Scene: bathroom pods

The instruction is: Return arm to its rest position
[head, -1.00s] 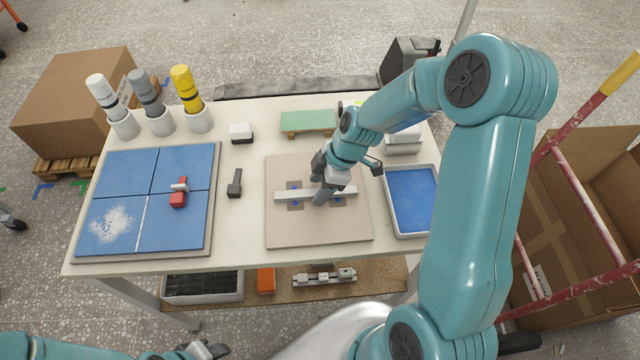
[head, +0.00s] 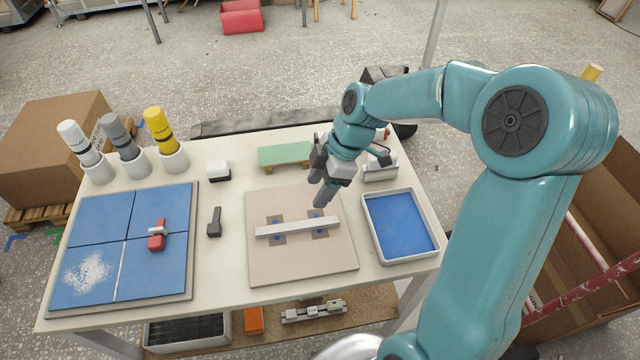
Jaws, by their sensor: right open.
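My right arm comes in from the right of the head view and reaches over the table. My right gripper (head: 322,190) is open and empty, above the back right part of a beige board (head: 300,265). A white bar (head: 285,228) lies across the middle of that board, over two grey patches with blue marks. The fingers appear apart from the bar, just behind its right half. My left gripper is out of the frame.
A blue-lined tray (head: 428,252) stands right of the board. A green block (head: 285,154) sits behind it. At left are a blue tiled panel (head: 95,220) with white powder, a red-and-white tool (head: 157,238), a dark tool (head: 214,224) and three bottles in cups (head: 135,160).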

